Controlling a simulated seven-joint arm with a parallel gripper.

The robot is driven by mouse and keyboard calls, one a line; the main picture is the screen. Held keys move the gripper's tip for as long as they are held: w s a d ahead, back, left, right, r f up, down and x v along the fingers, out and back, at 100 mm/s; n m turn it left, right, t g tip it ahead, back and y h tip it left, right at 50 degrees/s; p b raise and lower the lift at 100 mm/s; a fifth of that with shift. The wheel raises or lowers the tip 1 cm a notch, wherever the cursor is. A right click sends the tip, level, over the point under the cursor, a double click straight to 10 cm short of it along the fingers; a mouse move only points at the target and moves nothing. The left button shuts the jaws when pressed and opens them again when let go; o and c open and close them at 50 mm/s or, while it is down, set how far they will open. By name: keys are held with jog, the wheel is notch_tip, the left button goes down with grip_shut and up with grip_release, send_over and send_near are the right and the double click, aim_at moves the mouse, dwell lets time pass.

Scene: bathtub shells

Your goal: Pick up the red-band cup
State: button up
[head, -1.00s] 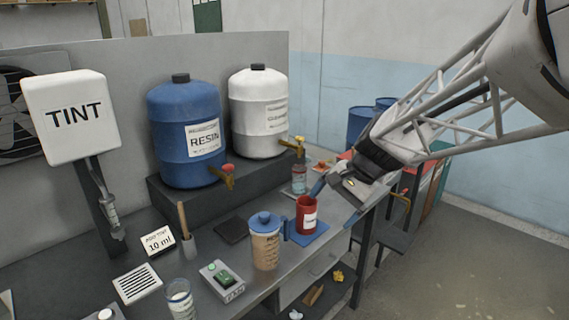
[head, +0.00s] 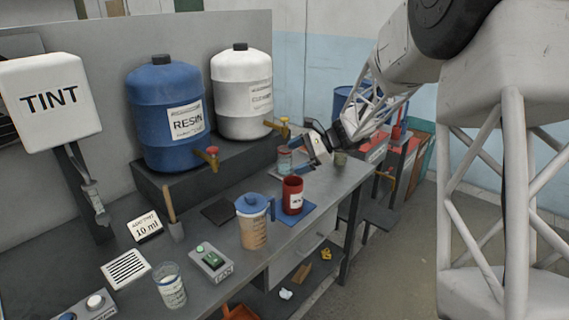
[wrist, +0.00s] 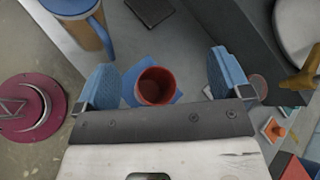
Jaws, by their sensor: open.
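A red cup (head: 292,195) with a white label stands upright on a blue mat (head: 316,213) near the bench's front edge. It is red all over; I cannot make out a separate band. A clear jar (head: 285,160) with a reddish part stands farther back below the white drum. My gripper (head: 314,147) is open and empty, above the bench behind the red cup. In the wrist view, my blue fingers (wrist: 166,80) are spread, and the red cup (wrist: 156,86) appears between them, farther away and untouched.
A blue-lidded pitcher (head: 252,222) stands just left of the red cup. The blue resin drum (head: 167,115) and white drum (head: 243,92) have taps jutting over the bench. A small olive cup (head: 340,158) stands right of my gripper. A dark pad (head: 219,212) lies flat.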

jog(key=w+d+f+m+t+y, duration=0.25)
jog(key=w+f+m, duration=0.4)
jog(key=w, duration=0.75)
jog(key=m+t+y, duration=0.2)
jog(key=t, duration=0.1)
send_near(285, 162)
jog(key=w, duration=0.1)
jog(key=w+a+f, duration=0.1)
jog(key=w+a, duration=0.1)
jog(key=w, duration=0.1)
jog(key=shift+f, duration=0.35)
jog(key=shift+x, duration=1.25)
jog(key=shift+w+a, duration=0.1)
jog(key=shift+x, duration=2.5)
jog(key=shift+c, duration=0.4)
jog(key=c, duration=1)
